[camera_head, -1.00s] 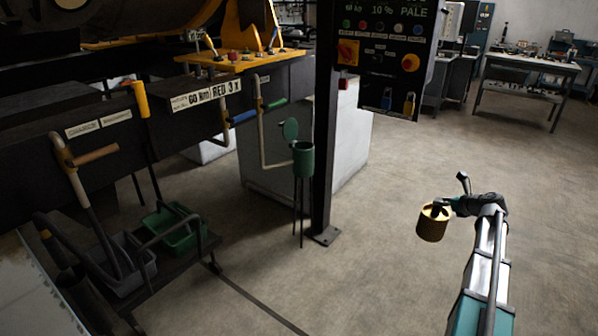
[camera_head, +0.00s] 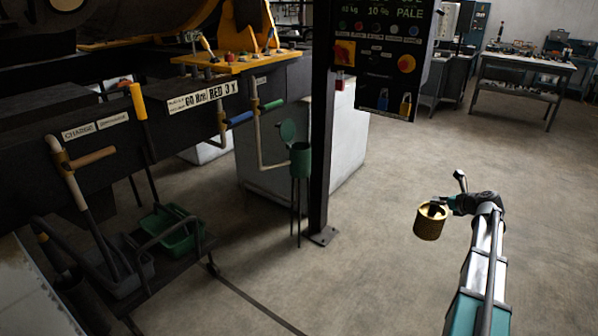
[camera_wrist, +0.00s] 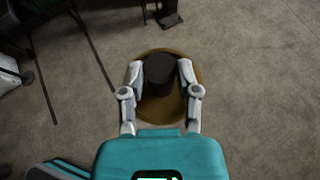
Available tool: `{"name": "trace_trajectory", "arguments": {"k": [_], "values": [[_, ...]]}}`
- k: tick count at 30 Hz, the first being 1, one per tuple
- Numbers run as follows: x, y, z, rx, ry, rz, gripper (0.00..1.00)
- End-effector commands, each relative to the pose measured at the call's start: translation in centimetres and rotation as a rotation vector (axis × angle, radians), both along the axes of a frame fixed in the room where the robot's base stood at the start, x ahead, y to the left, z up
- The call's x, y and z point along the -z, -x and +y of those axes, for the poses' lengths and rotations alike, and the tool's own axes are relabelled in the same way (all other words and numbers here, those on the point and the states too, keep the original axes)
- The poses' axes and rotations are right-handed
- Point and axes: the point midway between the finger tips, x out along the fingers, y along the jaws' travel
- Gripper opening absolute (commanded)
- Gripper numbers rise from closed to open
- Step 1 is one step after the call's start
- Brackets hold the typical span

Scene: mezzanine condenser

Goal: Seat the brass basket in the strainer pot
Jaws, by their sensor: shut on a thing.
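The brass basket (camera_head: 430,224) hangs upright from my gripper (camera_head: 440,203), over open floor at the right in the head view. In the wrist view my gripper (camera_wrist: 160,78) has its fingers on both sides of a dark knob at the centre of the basket (camera_wrist: 145,112), whose round rim shows around it. The strainer pot (camera_head: 300,158) is a green cup on thin legs, left of the black post. Its round green lid (camera_head: 288,131) stands tilted up at the back left. The basket is well to the right of the pot and apart from it. The pot's inside is hidden.
A black post (camera_head: 320,150) with a control panel (camera_head: 388,60) stands right beside the pot. Pipes with blue and green handles (camera_head: 272,104) are at its left. A cart with a green bin (camera_head: 172,236) is at lower left. The floor between basket and post is clear.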

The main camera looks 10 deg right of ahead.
Motion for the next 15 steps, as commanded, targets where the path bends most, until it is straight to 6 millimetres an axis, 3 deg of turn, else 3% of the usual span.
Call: {"name": "trace_trajectory", "arguments": {"k": [15], "values": [[-8.1,0.0,0.0,0.000,0.000,-0.001,0.00]]}}
